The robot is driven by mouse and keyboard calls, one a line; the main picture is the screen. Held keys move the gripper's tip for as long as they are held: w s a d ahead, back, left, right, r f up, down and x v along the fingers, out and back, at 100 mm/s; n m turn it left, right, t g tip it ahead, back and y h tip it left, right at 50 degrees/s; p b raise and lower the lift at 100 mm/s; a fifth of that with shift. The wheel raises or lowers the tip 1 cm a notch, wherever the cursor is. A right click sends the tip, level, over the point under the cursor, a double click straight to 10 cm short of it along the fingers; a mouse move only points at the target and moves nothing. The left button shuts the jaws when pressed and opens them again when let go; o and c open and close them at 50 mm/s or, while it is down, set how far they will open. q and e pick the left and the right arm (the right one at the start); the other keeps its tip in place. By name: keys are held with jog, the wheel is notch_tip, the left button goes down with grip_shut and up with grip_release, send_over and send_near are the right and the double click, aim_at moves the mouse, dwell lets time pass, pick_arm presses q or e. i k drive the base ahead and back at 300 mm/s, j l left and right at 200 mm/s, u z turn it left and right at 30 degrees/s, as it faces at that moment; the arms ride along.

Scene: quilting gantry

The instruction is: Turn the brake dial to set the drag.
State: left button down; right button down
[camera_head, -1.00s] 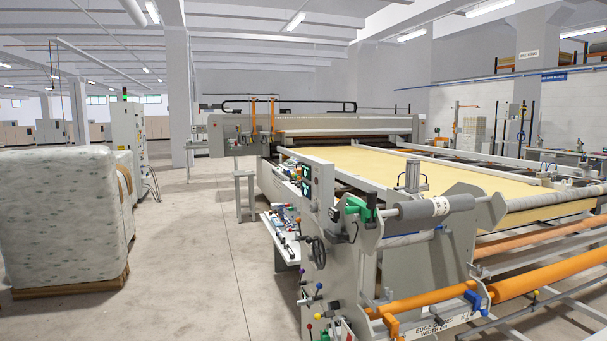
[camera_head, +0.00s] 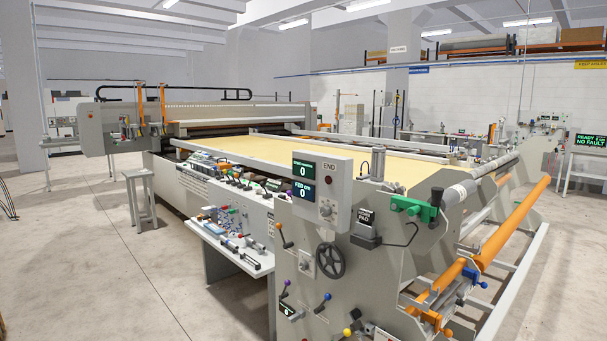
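The quilting gantry's near end plate (camera_head: 385,285) stands at the centre right. A grey control box (camera_head: 335,205) marked END carries two lit displays reading 0, a red button and a round knob (camera_head: 326,211). Below it is a small plate with another round dial (camera_head: 306,263), left of a dark handwheel (camera_head: 330,261). I cannot read the labels by either knob, so I cannot tell which is the brake dial. Neither of my grippers is in view.
Levers with orange, blue and yellow knobs stick out from the end plate. A shelf (camera_head: 232,250) with small tools projects at its left. A grey stool (camera_head: 141,198) stands further left. Orange rollers (camera_head: 508,222) run along the right side. The floor at front left is clear.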

aim_at(325, 211)
jog(key=i+j+z, duration=0.1)
jog(key=j, duration=0.25)
jog(key=i+j+z, duration=0.1)
jog(key=i+j, duration=0.2)
jog(key=i+j+z, duration=0.1)
jog(key=i+j, duration=0.15)
jog(key=j, duration=0.15)
jog(key=i+j+z, duration=0.15)
jog(key=i+j, duration=0.15)
jog(key=i+j+z, duration=0.1)
jog(key=j, duration=0.4)
jog(key=i, duration=0.1)
